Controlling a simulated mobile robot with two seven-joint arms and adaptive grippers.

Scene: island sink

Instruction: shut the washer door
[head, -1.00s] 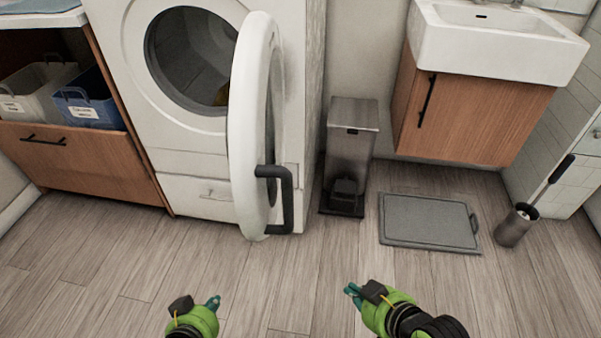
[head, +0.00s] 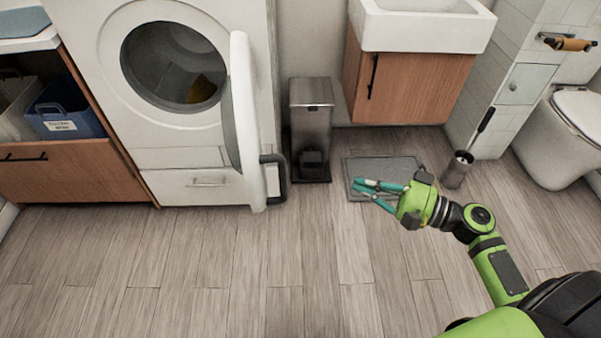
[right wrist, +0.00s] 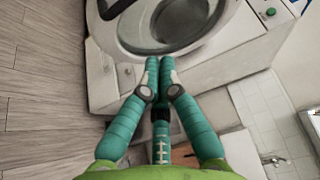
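The white washer (head: 178,130) stands at the back left in the head view, with its round drum opening uncovered. Its white door (head: 246,125) is swung open to the right, nearly edge-on to me. The dark door handle (head: 279,180) sticks out low on the door's right side. My right gripper (head: 358,184) is in the air to the right of the handle, apart from it. Its teal fingers meet at the tips with nothing between them. The fingers also show in the right wrist view (right wrist: 159,62), with the washer beyond them. My left gripper is out of view.
A metal pedal bin (head: 311,120) stands just right of the door. A grey mat (head: 366,168), a brush holder (head: 457,170) and a toilet (head: 570,140) are farther right. A sink cabinet (head: 410,88) hangs behind. The wooden floor (head: 170,270) in front is clear.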

